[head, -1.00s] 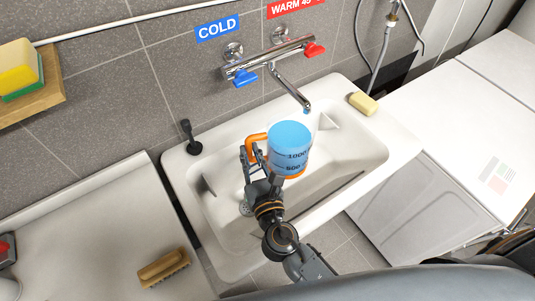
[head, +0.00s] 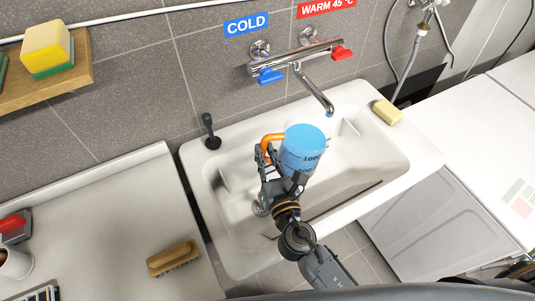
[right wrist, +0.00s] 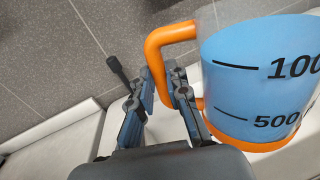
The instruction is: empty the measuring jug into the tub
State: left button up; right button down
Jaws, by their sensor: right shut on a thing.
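The measuring jug (head: 302,158) is clear with black marks, an orange handle and an orange base, and holds blue liquid up high. It is about upright, above the white tub (head: 232,262). My right gripper (head: 268,165) is shut on the jug's handle, on its left side. In the right wrist view the fingers (right wrist: 160,95) close around the handle beside the jug (right wrist: 258,85). The tub's drain shows partly below the gripper, and the jug hides part of the basin. My left gripper is not in view.
A mixer tap (head: 297,62) has its spout (head: 318,95) reaching over the tub, just behind the jug. A soap bar (head: 387,111) lies on the tub's right rim. A black lever (head: 210,132) stands at the back left rim. A brush (head: 173,258) lies on the left counter.

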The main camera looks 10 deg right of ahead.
aim_at(265, 146)
jog(key=shift+a+r, duration=0.1)
jog(key=shift+r, duration=0.2)
jog(key=shift+r+p, duration=0.25)
jog(key=shift+p, duration=0.1)
jog(key=shift+a+r+m, duration=0.1)
jog(key=shift+r+m, duration=0.5)
jog(key=shift+m, duration=0.1)
jog(key=shift+r, duration=0.1)
jog(key=shift+r+m, duration=0.4)
jog(key=shift+m, duration=0.1)
jog(key=shift+r, duration=0.15)
jog(key=shift+m+p, duration=0.3)
